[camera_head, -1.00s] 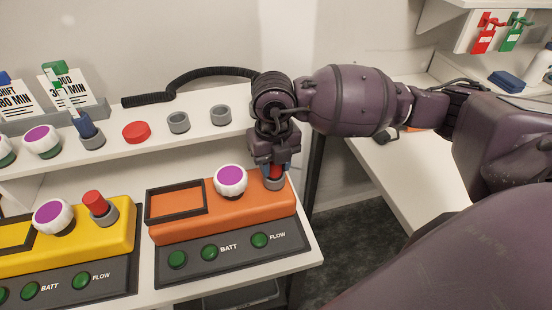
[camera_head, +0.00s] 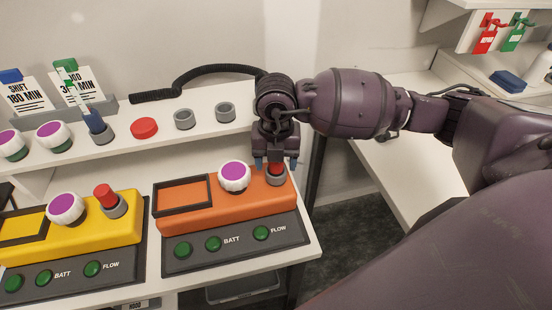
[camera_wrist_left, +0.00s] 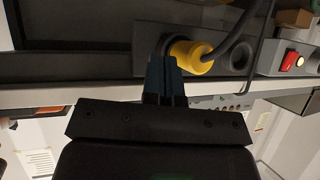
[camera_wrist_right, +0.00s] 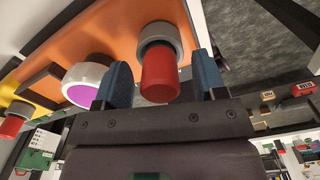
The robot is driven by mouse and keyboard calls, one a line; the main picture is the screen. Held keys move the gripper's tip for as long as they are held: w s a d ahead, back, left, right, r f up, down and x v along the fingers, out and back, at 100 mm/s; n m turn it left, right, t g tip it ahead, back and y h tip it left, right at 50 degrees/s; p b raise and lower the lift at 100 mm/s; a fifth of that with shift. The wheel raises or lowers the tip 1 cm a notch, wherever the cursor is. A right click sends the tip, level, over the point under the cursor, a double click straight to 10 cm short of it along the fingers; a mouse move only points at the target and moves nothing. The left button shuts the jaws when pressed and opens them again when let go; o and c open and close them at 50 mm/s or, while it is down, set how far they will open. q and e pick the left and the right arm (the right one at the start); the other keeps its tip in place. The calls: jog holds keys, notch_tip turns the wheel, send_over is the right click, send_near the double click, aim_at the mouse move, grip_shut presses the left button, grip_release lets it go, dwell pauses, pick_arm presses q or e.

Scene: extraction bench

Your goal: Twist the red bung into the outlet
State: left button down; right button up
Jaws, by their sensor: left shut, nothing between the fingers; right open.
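A red bung (camera_head: 277,168) sits upright in the grey outlet (camera_head: 276,180) at the right end of the orange unit (camera_head: 215,208). In the right wrist view the red bung (camera_wrist_right: 159,75) and its grey outlet ring (camera_wrist_right: 160,36) show between the fingers. My right gripper (camera_head: 275,162) is open around the bung, with a blue finger on each side and gaps between. Another red bung (camera_head: 104,193) is in a grey outlet on the yellow unit (camera_head: 110,235). My left gripper (camera_wrist_left: 163,65) shows only in the left wrist view, shut and empty.
A shelf (camera_head: 150,133) behind holds a red cap (camera_head: 144,128), grey rings (camera_head: 184,119), white knobs with purple tops and cards. A white purple-topped knob (camera_head: 234,175) stands close left of my right gripper. The left wrist view shows a yellow plug (camera_wrist_left: 190,55).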

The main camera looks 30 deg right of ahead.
notch_tip(320, 180, up, 11)
jog(key=shift+f, duration=0.1)
dwell(0.6)
dwell(0.3)
